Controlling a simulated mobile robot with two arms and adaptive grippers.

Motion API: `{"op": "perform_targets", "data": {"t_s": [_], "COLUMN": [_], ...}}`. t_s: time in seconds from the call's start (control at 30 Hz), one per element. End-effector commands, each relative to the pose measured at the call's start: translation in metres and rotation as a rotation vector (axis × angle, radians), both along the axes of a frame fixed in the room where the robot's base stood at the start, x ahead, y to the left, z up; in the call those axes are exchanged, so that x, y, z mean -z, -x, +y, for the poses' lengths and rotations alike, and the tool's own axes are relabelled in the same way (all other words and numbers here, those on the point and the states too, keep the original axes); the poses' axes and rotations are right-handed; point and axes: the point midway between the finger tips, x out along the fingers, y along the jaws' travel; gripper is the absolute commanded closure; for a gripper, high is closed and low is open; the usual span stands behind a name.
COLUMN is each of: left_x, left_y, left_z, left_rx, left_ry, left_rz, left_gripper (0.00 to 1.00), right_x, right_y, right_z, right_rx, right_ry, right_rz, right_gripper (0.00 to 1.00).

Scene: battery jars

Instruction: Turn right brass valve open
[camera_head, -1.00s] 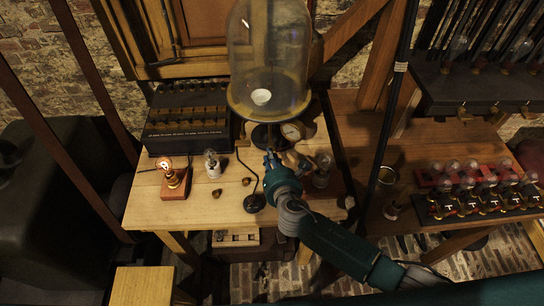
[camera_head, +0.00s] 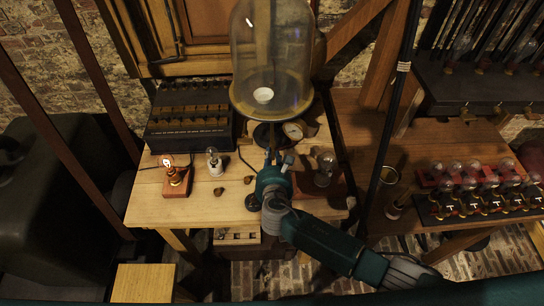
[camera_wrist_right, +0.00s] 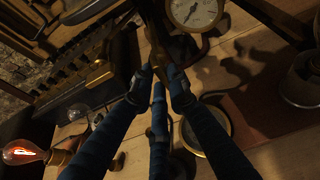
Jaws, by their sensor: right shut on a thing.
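The glass bell jar (camera_head: 270,60) stands on a dark round base at the back of the wooden table, with a small white cup (camera_head: 263,95) inside. A round white gauge (camera_head: 293,131) sits at the base; it also shows in the right wrist view (camera_wrist_right: 192,12). My right gripper (camera_head: 279,160) is just in front of the base. In the right wrist view, my right gripper (camera_wrist_right: 160,82) is shut on a dark brassy valve handle (camera_wrist_right: 156,45), just left of the gauge. In the head view the gripper hides the valve. My left gripper is not in view.
A bulb on a dark base (camera_head: 322,180) is close right of my gripper. A black post (camera_head: 380,160) rises farther right.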

Motion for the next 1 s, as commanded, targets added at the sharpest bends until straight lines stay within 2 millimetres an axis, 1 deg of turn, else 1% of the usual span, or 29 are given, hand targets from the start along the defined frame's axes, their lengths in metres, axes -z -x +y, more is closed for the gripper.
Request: {"op": "perform_targets", "data": {"t_s": [0.2,0.23,0.3,0.57,0.67,0.77,0.87,1.0], "left_x": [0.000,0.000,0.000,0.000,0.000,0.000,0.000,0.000], "left_y": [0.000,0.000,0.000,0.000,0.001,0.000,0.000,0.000], "left_z": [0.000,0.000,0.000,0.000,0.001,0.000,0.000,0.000], "left_rx": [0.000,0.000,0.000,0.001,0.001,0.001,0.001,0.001], "left_ry": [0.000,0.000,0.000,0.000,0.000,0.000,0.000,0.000], "left_rz": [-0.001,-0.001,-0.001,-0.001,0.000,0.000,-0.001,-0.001], "left_gripper": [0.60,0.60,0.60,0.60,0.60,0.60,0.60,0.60], "right_x": [0.000,0.000,0.000,0.000,-0.001,-0.005,-0.011,-0.023], "right_y": [0.000,0.000,0.000,0.000,0.003,0.012,0.028,0.058], "right_z": [0.000,0.000,0.000,0.000,0.000,0.000,0.000,0.001], "right_rx": [-0.001,-0.001,-0.001,0.000,-0.001,-0.002,-0.002,-0.003], "right_ry": [0.003,0.003,0.002,0.001,0.000,0.000,-0.002,-0.002], "right_rz": [-0.001,-0.001,-0.001,-0.001,-0.001,-0.001,0.000,0.001], "right_gripper": [1.00,0.79,0.66,0.66,0.66,0.66,0.66,0.66]}}
